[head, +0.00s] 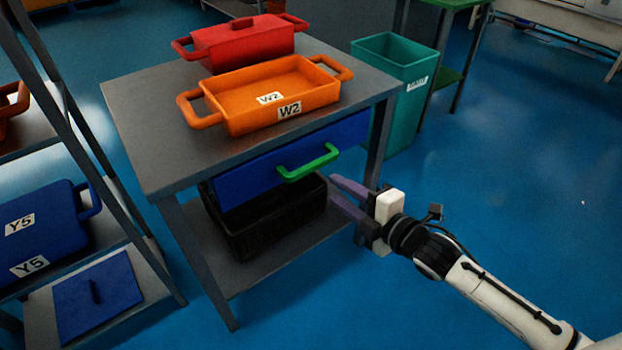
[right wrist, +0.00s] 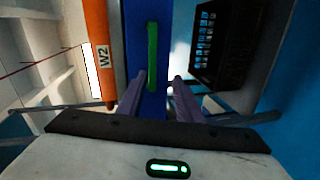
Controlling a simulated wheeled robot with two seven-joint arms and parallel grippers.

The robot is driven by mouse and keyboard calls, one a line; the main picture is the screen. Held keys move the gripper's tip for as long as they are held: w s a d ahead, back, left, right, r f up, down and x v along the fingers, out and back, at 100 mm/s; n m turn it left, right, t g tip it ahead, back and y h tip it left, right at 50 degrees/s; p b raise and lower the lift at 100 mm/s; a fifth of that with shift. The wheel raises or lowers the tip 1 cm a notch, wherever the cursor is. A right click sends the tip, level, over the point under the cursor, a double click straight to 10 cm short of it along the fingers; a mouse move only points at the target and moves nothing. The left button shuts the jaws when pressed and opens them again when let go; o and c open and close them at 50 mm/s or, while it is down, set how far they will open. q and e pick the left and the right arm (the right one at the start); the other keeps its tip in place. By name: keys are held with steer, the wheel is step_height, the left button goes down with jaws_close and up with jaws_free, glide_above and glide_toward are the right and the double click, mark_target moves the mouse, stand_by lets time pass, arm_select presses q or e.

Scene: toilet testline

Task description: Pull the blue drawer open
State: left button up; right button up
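The blue drawer (head: 240,180) sits under the grey tabletop, with a green handle (head: 308,163) on its front. It looks shut or nearly so. My right gripper (head: 342,194) is in front of the drawer, a little below and to the right of the handle, with its purple fingers apart and nothing between them. In the right wrist view the green handle (right wrist: 152,56) lies ahead of the open fingers (right wrist: 154,84) and between their lines, against the blue drawer front (right wrist: 136,30). The fingers appear apart from the handle. My left gripper is not in view.
An orange W2 tray (head: 240,110) and a red lidded pot (head: 245,45) stand on the table (head: 150,150). A black crate (head: 270,238) sits on its lower shelf. A teal bin (head: 405,85) stands behind right. A rack with blue Y5 containers (head: 40,225) is at left. Floor at right is clear.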

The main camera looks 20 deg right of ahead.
mark_target(315, 168)
steer(key=shift+n, duration=0.7)
steer(key=x, duration=0.3)
steer(key=r+b+x, duration=0.1)
steer(key=x, duration=0.3)
steer(key=b+x, duration=0.1)
steer(key=x, duration=0.3)
steer(key=shift+w+d+r, duration=0.25)
steer(key=shift+w+r, duration=0.05)
steer(key=shift+r, duration=0.05)
jaws_close()
